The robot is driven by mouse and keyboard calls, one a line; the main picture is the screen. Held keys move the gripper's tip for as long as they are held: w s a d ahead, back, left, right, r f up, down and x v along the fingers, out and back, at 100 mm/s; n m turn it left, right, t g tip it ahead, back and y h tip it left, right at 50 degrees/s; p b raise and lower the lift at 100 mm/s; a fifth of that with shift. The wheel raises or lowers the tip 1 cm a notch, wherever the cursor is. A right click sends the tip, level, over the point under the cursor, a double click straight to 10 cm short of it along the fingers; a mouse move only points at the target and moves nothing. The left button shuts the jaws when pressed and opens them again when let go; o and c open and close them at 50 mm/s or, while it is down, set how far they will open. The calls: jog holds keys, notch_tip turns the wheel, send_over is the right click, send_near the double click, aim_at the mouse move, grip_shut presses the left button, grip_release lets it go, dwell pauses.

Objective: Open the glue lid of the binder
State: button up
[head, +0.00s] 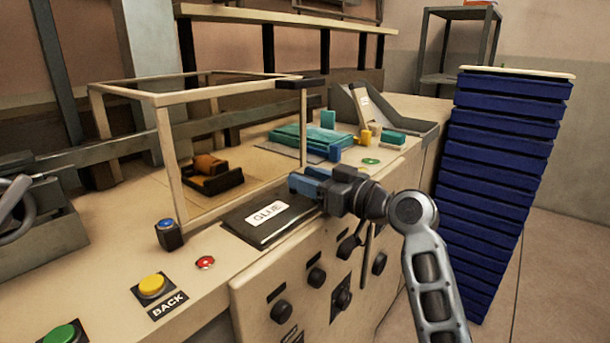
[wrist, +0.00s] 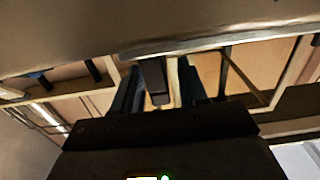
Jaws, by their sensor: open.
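The glue lid (head: 243,219) is a dark flat panel with a white GLUE label (head: 267,212), set in the top of the cream binder (head: 250,284). It lies flat and looks shut. My gripper (head: 297,183) has blue fingers and is over the lid's right end, pointing left. The head view does not clearly show whether it touches the lid. In the wrist view my gripper (wrist: 158,88) has its two fingers apart, with a small dark block (wrist: 154,78) showing between them. I cannot tell whether that block is the lid's handle or whether the fingers touch it.
A cream frame guard (head: 178,98) stands behind the lid, around an orange and black part (head: 210,174). A teal clamp (head: 305,138) is farther back. Yellow (head: 152,285) and green (head: 62,333) buttons are at lower left. Stacked blue crates (head: 505,155) stand right of my arm.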

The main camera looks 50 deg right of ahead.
jog(key=shift+w, duration=0.5)
grip_shut()
dwell(0.3)
